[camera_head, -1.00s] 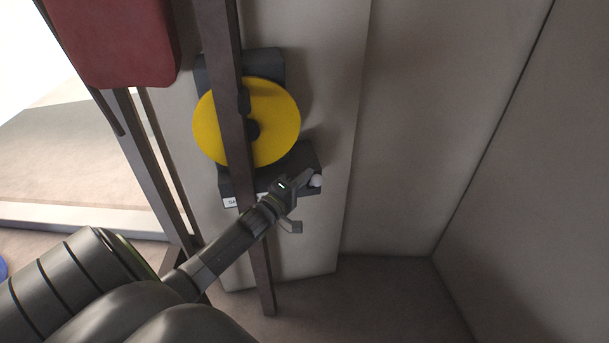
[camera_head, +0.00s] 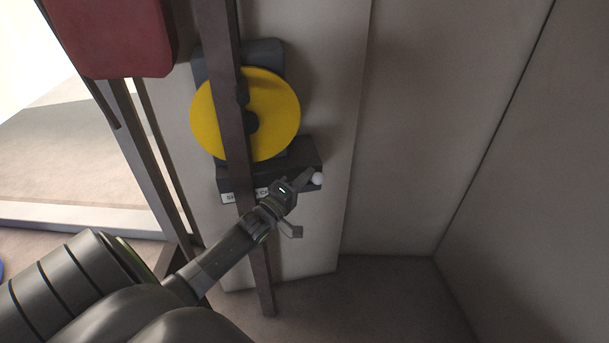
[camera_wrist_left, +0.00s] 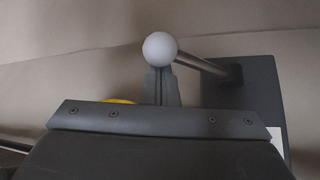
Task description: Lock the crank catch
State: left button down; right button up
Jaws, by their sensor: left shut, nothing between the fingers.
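The crank catch is a dark block (camera_head: 268,170) below a yellow disc (camera_head: 275,115), with a white ball knob (camera_head: 317,179) at its right end. In the left wrist view the white knob (camera_wrist_left: 160,49) sits on a metal rod that runs right to a dark block (camera_wrist_left: 238,105). My left gripper (camera_head: 304,178) is shut and empty, its fingertips close beside the knob. In the left wrist view the fingers (camera_wrist_left: 162,86) stand just below the knob; I cannot tell whether they touch it. My right gripper is not in view.
A dark upright bar (camera_head: 236,130) crosses in front of the disc and block. A red panel (camera_head: 118,38) is at the upper left. A partly covered white label (camera_head: 240,196) is on the block. The pale wall (camera_head: 430,120) on the right is clear.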

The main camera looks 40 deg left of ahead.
pick_arm(q)
notch_tip(320, 180, down, 7)
jog(key=s+d+m+t+h+b, duration=0.2)
jog(key=m+h+b, duration=0.5)
jog(key=m+b, duration=0.4)
jog(key=shift+s+d+m+t+b, duration=0.15)
jog(key=shift+d+m+t+b, duration=0.25)
jog(key=shift+b, duration=2.5)
jog(key=shift+r+h, duration=0.1)
jog(key=shift+h, duration=0.3)
